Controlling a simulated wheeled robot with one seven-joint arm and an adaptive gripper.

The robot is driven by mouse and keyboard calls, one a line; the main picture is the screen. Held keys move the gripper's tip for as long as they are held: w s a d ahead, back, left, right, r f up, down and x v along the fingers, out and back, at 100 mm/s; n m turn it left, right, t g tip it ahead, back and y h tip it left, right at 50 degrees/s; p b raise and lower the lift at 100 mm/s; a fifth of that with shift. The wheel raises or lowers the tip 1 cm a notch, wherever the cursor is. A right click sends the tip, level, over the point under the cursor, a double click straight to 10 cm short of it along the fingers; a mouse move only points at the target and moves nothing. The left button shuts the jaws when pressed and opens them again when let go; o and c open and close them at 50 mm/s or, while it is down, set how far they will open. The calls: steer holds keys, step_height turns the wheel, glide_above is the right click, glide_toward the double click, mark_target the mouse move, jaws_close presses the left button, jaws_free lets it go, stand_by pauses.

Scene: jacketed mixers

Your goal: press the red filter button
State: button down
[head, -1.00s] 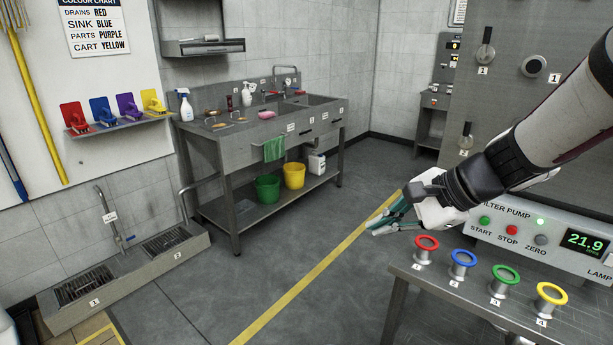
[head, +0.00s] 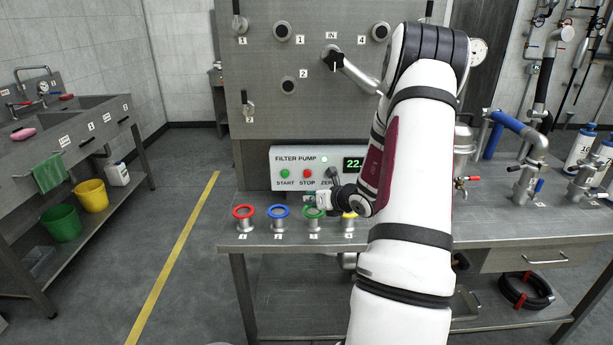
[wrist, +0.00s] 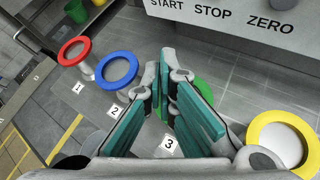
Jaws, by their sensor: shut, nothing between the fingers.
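The red button (head: 309,173) sits above the STOP label on the filter pump panel (head: 280,158), between a green START button (head: 285,173) and the ZERO button, which my arm partly hides. In the wrist view the lower panel (wrist: 235,12) shows its START, STOP and ZERO labels, but the buttons are out of frame. My gripper (head: 314,198) is in front of the panel, low and below the red button, above the green ring. In the wrist view its teal fingers (wrist: 166,72) are shut and empty, apart from the panel.
Red (head: 243,212), blue (head: 279,212), green (head: 314,212) and yellow (head: 349,215) ringed ports stand along the bench (head: 500,228) before the panel. A steel cabinet with knobs (head: 283,32) rises behind. Pipe valves (head: 525,180) stand to the right.

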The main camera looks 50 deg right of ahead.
mark_target(307, 174)
stand_by(0.3)
steer(key=shift+w+d+p, duration=0.25)
steer(key=shift+w+d, duration=1.2)
steer(key=shift+d, duration=0.2)
steer(key=shift+w+d+p, duration=0.2)
steer(key=shift+w+d, duration=1.25)
steer(key=shift+d, duration=0.2)
steer(key=shift+w+d, duration=0.25)
steer(key=shift+d, duration=0.05)
steer(key=shift+w+d, duration=0.3)
steer(key=shift+d, duration=0.05)
steer(key=shift+s+a+b, duration=0.1)
steer(key=shift+b, duration=0.2)
steer(key=shift+s+a, duration=0.5)
steer(key=shift+a, duration=0.05)
steer(key=shift+a, duration=0.1)
